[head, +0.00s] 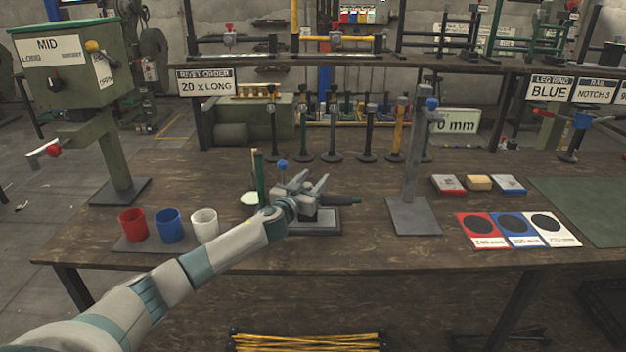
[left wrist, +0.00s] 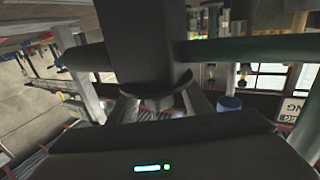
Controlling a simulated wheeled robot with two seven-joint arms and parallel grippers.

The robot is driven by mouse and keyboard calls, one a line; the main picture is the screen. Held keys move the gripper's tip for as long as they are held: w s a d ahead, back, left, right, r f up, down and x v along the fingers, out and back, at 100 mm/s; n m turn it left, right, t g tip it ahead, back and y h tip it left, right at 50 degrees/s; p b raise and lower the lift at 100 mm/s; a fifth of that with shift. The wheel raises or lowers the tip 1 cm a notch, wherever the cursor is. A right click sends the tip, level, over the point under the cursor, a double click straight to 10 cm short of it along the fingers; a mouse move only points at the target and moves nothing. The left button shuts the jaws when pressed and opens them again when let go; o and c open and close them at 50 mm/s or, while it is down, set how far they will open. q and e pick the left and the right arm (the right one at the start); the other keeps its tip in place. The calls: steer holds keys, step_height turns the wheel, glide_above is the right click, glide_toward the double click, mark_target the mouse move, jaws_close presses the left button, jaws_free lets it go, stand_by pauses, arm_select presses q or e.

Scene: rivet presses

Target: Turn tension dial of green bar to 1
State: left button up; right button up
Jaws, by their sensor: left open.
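A green bar (head: 259,176) shows as a narrow upright strip on the table, just left of my left gripper (head: 310,184). In the left wrist view a green bar (left wrist: 255,48) runs right from a dark hub (left wrist: 150,45), with a dark shaft on the left. My left gripper (left wrist: 160,108) is open, its fingers either side of a small grey knob-like part (left wrist: 160,102) under the hub. I cannot tell whether they touch it. This part may be the tension dial; no number on it is readable. In the head view the arm and gripper hide much of the fixture. My right gripper is not in view.
Red (head: 132,225), blue (head: 169,226) and white (head: 204,223) cups stand at left. A blue-topped grey post (head: 410,170) stands right of the gripper. Several black and yellow posts (head: 304,130) stand behind. Coloured cards (head: 482,231) lie at right. The front middle table is clear.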

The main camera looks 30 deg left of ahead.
arm_select(q)
steer(key=shift+c, duration=0.2)
steer(key=c, duration=1)
